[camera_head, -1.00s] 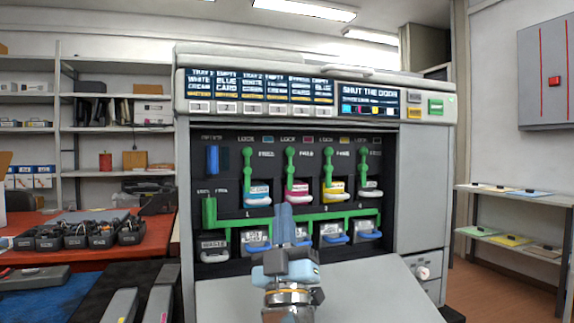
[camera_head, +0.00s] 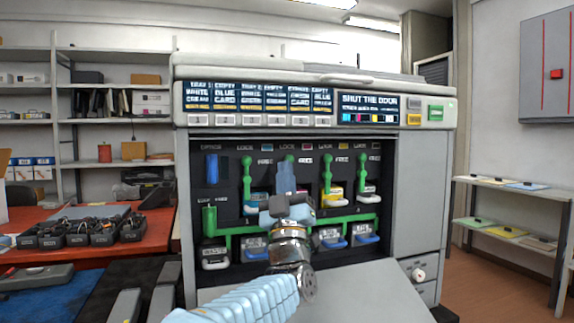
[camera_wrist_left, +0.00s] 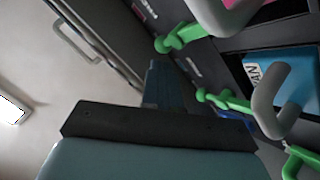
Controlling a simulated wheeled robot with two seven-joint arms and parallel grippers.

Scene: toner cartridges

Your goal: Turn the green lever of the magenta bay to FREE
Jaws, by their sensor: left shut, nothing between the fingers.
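The magenta bay's green lever is mostly hidden behind my left gripper (camera_head: 285,178) in the head view. Its green top (camera_head: 290,158) shows just above the fingertips. In the left wrist view a green lever (camera_wrist_left: 180,38) stands beside the magenta cartridge (camera_wrist_left: 240,18), near the dark blue fingers (camera_wrist_left: 163,82). My left gripper is shut and empty, pointing into the bay row. Whether it touches the lever I cannot tell. My right gripper is not in view.
Green levers of the cyan (camera_head: 247,175), yellow (camera_head: 327,178) and black (camera_head: 360,172) bays stand close by. A green bar (camera_head: 235,231) runs below. The open door (camera_head: 360,295) lies in front. The printer's display (camera_head: 368,107) reads SHUT THE DOOR.

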